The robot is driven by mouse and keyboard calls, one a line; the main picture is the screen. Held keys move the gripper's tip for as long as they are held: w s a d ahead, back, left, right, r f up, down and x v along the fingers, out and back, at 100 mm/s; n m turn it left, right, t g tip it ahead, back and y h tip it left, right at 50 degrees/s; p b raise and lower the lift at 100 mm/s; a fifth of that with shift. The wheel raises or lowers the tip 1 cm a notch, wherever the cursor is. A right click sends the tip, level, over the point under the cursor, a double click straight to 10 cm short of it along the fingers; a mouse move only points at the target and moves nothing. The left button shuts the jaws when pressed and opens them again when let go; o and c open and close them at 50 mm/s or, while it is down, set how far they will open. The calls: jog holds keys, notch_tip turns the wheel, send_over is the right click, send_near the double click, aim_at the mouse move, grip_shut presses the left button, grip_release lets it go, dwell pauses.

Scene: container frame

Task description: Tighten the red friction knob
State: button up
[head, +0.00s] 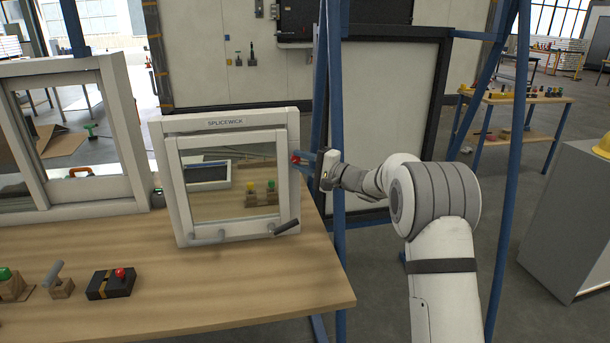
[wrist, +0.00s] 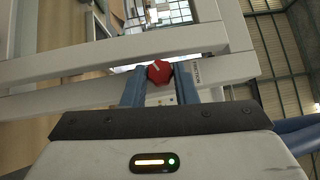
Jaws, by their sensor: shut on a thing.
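The red friction knob (wrist: 159,72) sits on the side of the white window frame (head: 290,115) labelled SPLICEWICK. In the wrist view its red face shows between the two blue fingers of my gripper (wrist: 160,85). The fingers are shut on the knob. In the head view the knob (head: 297,160) is a small red spot at the frame's right edge, and my gripper (head: 308,161) reaches it from the right. The sash (head: 232,136) stands in the frame, with a dark handle (head: 287,227) at its lower right.
The wooden table (head: 250,285) carries a black box with a red knob (head: 111,283), a grey lever on a block (head: 60,284) and a second white window frame (head: 125,130) at left. A blue post (head: 334,90) stands close behind my gripper. The table's front right is clear.

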jog(key=shift+f+m+y+b, duration=0.3)
jog(key=shift+b, duration=0.35)
jog(key=shift+r, duration=0.2)
jog(key=o, duration=1)
jog(key=b+v, duration=0.1)
jog(key=v, duration=0.7)
jog(key=shift+a, duration=0.1)
